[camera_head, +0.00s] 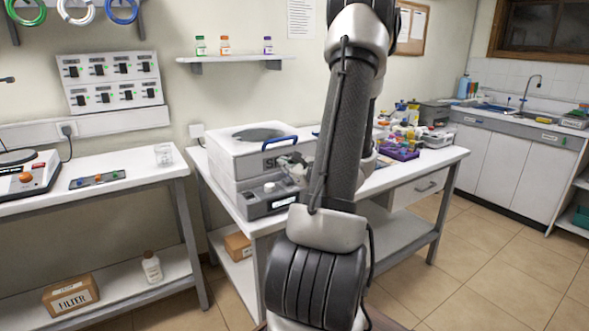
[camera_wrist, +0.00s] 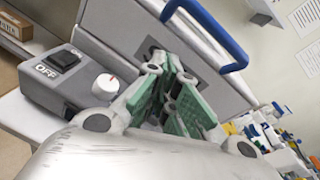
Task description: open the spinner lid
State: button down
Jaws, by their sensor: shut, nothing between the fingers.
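The spinner (camera_head: 228,166) is a white box with a grey control panel at its front, standing on the white bench. Its lid (camera_head: 234,139) lies flat on top, with a dark round window and a blue handle (camera_head: 279,142) along the front edge. In the wrist view the blue handle (camera_wrist: 212,34) arches above and right of the fingers. My gripper (camera_head: 290,165) is shut and empty, in front of the spinner's front face and below the handle. In the wrist view my gripper (camera_wrist: 178,100) shows green finger pads close together. Contact with the front face cannot be told.
The control panel (camera_wrist: 60,75) has a white knob (camera_wrist: 105,86) and a black switch marked OFF, left of my fingers. Colourful bottles and boxes crowd the bench to the right. A wall shelf (camera_head: 232,60) holds small bottles above. A glass beaker (camera_head: 164,155) stands on the left bench.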

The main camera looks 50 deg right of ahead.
aim_at(267, 152)
jog(key=shift+x, duration=1)
jog(key=shift+w+a+r, duration=0.15)
jog(key=shift+w+r, duration=0.2)
jog(key=shift+r, duration=0.2)
jog(key=shift+w+a+r, duration=0.2)
jog(key=shift+w+r, duration=0.15)
jog(key=shift+r, duration=0.15)
jog(key=shift+w+a+r, duration=0.2)
jog(key=shift+w+r, duration=0.15)
jog(key=shift+r, duration=0.3)
